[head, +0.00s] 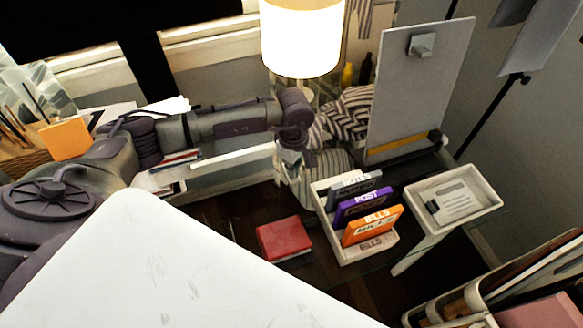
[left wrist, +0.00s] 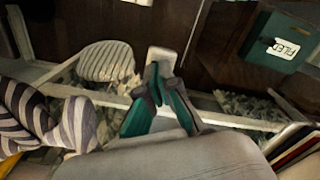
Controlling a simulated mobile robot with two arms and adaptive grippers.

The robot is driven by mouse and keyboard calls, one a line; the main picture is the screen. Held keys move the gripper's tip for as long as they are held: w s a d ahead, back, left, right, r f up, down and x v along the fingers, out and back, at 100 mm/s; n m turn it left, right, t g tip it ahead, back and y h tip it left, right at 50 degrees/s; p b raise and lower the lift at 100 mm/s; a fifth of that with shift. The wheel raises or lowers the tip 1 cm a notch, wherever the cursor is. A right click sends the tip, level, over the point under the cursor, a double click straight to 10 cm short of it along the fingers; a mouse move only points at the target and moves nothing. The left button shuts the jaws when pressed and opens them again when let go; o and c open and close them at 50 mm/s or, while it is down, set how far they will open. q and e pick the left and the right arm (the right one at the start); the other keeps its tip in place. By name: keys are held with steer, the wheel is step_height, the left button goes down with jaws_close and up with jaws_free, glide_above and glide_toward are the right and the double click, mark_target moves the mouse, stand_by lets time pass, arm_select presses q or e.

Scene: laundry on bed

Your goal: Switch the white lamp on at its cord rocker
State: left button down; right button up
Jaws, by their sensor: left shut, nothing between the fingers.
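The white lamp (head: 302,40) stands at the back, and its shade glows brightly. My left arm reaches in from the left below it. My left gripper (head: 292,163) points down in front of the striped cloth and is small in the head view. In the left wrist view the left gripper (left wrist: 160,84) has its teal fingers together, with nothing held. A small pale block (left wrist: 162,56), which looks like the cord rocker, sits right at the fingertips. Whether they touch it cannot be told. The cord is not clear. My right gripper is not in view.
A cream sorter (head: 370,249) with upright POST and BILLS folders stands right of the gripper. A red box (head: 283,238) lies in front. A pale tray (head: 485,207) and a grey upright board (head: 415,95) are at the right. A white surface (head: 150,265) fills the lower left.

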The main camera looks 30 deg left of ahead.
arm_select(q)
steer(key=shift+w+a+r+p, duration=0.1)
steer(key=shift+r+p, duration=0.3)
steer(key=shift+r, duration=0.4)
steer(key=shift+r+p, duration=1.25)
steer(key=shift+r, duration=1.3)
steer(key=shift+f, duration=0.1)
